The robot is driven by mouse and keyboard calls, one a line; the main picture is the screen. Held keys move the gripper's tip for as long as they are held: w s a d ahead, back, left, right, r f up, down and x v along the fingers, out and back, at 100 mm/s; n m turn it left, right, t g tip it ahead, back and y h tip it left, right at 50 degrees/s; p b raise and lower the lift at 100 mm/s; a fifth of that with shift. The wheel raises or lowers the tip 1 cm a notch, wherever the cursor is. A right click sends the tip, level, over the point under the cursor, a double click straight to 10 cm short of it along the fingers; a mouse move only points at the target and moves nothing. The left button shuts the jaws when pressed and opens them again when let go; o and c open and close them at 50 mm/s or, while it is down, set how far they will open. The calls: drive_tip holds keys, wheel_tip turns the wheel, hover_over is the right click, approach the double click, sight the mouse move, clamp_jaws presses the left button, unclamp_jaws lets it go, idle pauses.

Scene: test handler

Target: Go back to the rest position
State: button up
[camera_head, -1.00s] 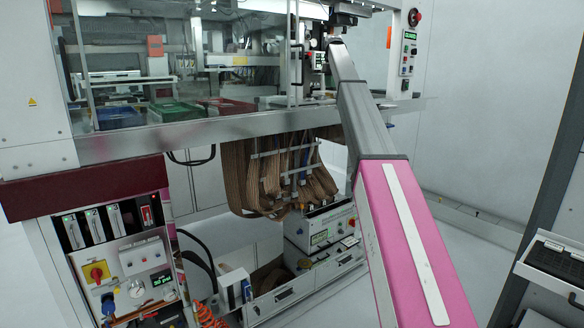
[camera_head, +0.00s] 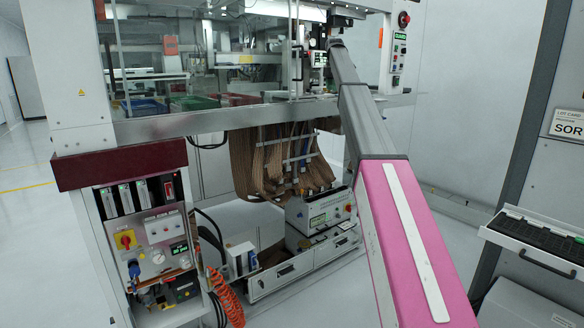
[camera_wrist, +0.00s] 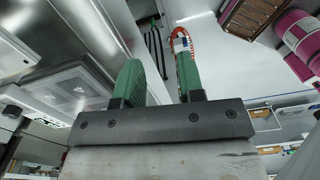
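My gripper (camera_wrist: 158,75) shows in the wrist view with its two green fingers apart. Nothing is visibly held between them. In the head view my pink and grey arm stretches up and away toward the test handler (camera_head: 150,128). Its far end overlaps the upper right part of the machine in the picture, and my gripper cannot be made out there. I cannot tell from the pictures whether the arm touches the machine. In the wrist view a red looped cable (camera_wrist: 180,32) appears by the right finger, in the background.
A control panel (camera_head: 150,245) stands at the lower left, with an orange coiled hose (camera_head: 228,300) beside it. Brown ribbon cables (camera_head: 265,170) hang under the machine above an instrument box (camera_head: 325,212). A black tray (camera_head: 540,240) on a shelf is at right. Open floor (camera_head: 25,210) shows at far left.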

drive_tip(key=s+f+m, duration=0.4)
drive_tip(key=s+f, duration=0.3)
drive_tip(key=f, duration=0.7)
drive_tip(key=s+f+m, duration=0.3)
drive_tip(key=s+f, duration=0.5)
drive_tip(key=f, duration=0.5)
drive_tip(key=s+f+m, duration=0.4)
drive_tip(key=s+f, duration=0.3)
drive_tip(key=f, duration=0.7)
drive_tip(key=s+f+m, duration=0.4)
drive_tip(key=s+f, duration=0.3)
drive_tip(key=s, duration=0.4)
drive_tip(key=s+f+m, duration=0.4)
drive_tip(key=s+f, duration=0.4)
drive_tip(key=s, duration=0.4)
drive_tip(key=s+f+m, duration=0.4)
drive_tip(key=s+f, duration=0.4)
drive_tip(key=s, duration=0.3)
drive_tip(key=shift+s+m, duration=0.4)
